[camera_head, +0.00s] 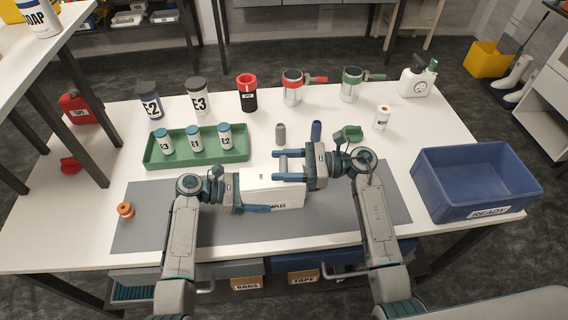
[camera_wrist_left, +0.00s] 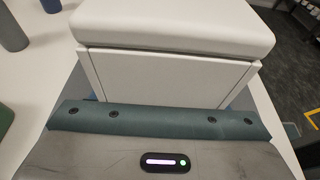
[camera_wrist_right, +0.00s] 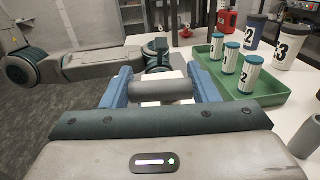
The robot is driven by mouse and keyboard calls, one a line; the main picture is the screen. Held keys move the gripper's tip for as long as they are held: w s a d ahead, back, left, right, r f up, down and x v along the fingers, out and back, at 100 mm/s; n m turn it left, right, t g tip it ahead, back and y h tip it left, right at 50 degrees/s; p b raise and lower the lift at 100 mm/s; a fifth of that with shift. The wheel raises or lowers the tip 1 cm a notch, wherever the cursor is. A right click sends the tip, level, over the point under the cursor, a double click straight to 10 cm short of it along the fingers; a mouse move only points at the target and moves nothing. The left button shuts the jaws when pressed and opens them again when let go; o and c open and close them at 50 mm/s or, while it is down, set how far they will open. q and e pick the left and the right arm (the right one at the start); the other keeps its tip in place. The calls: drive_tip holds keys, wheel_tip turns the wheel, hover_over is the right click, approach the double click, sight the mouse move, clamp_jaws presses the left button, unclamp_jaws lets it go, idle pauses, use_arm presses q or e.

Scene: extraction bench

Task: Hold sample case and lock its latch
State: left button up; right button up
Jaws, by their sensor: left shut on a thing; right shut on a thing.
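The sample case (camera_head: 285,197) is a white box with a lid on the grey mat; its lid and one side fill much of the left wrist view (camera_wrist_left: 165,75). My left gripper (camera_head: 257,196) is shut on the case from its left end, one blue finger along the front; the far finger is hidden. My right gripper (camera_head: 289,165) reaches in from the right above the case. In the right wrist view its blue fingers are shut on a grey rounded bar (camera_wrist_right: 162,90), which looks like part of the case's latch. Whether the latch is locked cannot be told.
A green tray (camera_head: 160,165) with several blue-capped sample jars stands behind left. A blue READY crate (camera_head: 470,205) is at the right. Jars, a white bottle (camera_head: 382,118) and small cylinders line the back. An orange spool (camera_head: 125,210) sits at the mat's left.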

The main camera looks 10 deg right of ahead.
drive_tip(key=m+t+h, duration=0.1)
drive_tip(key=m+t, duration=0.1)
drive_tip(key=t, duration=0.1)
drive_tip(key=m+t, duration=0.2)
drive_tip(key=t, duration=0.1)
drive_tip(key=shift+a+h, duration=0.2)
drive_tip(key=shift+h, duration=0.2)
drive_tip(key=shift+w+a+m+t+h, duration=0.1)
drive_tip(key=shift+m+t+h, duration=1.6)
drive_tip(key=shift+t, duration=0.7)
drive_tip(key=shift+m, duration=0.3)
drive_tip(key=o, duration=1)
drive_tip(key=v, duration=1.2)
